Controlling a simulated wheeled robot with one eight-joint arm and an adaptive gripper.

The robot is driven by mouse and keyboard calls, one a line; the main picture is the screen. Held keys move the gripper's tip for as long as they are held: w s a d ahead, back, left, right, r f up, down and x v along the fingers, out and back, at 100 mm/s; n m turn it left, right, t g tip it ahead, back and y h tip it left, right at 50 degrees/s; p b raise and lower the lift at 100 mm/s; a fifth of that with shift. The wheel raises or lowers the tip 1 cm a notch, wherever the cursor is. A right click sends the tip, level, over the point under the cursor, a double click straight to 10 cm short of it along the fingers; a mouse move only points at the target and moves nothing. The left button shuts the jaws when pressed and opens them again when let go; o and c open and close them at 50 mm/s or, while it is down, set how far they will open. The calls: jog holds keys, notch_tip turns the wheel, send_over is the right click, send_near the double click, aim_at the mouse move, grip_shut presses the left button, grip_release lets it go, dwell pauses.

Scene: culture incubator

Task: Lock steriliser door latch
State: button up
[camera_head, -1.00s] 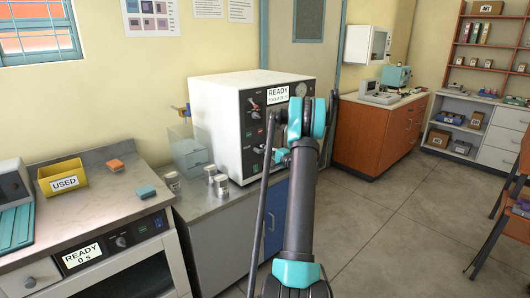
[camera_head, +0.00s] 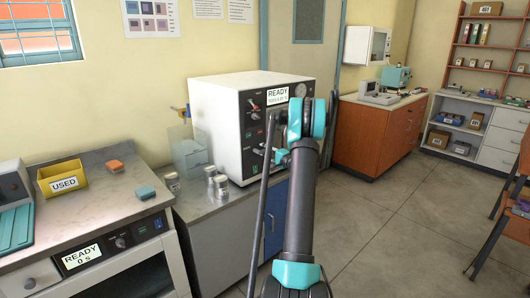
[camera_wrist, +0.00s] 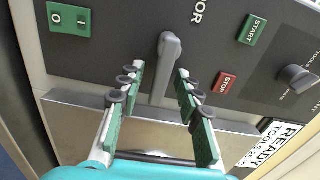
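The steriliser (camera_head: 215,108) is a white box with a dark front panel, on the bench in the head view. In the wrist view its panel (camera_wrist: 105,45) fills the upper part. A grey door latch lever (camera_wrist: 169,60) hangs down from its pivot, under partly visible lettering ending in "OR". My gripper (camera_wrist: 158,82) is open, with green-padded fingers on either side of the lever. The lever lies between them in the picture; I cannot tell whether either finger touches it.
A green START button (camera_wrist: 252,29), a red STOP button (camera_wrist: 224,82), a knob (camera_wrist: 297,77) and a green switch (camera_wrist: 69,19) surround the latch.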

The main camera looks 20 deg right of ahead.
jog(key=v, duration=1.2)
jog(key=s+a+n+g, duration=0.4)
jog(key=s+a, duration=0.2)
jog(key=a, duration=0.7)
jog(key=s+a+n+g, duration=0.35)
jog(key=s+a, duration=0.35)
jog(key=a, duration=0.6)
jog(key=s+a+f+n+g+h, duration=0.1)
jog(key=s+f+n+h, duration=0.1)
jog(key=s, duration=0.7)
jog(key=s+a+f+n+g+h, duration=0.1)
jog(key=s+f+n+g+h, duration=0.1)
jog(key=s, duration=0.7)
jog(key=s+a+f+n+g+h, duration=0.1)
jog(key=s+f+n+g+h, duration=0.1)
jog(key=s, duration=0.7)
jog(key=shift+s+a+f, duration=0.25)
jog(key=shift+a+f, duration=0.1)
jog(key=shift+f, duration=0.35)
jog(key=shift+o, duration=0.6)
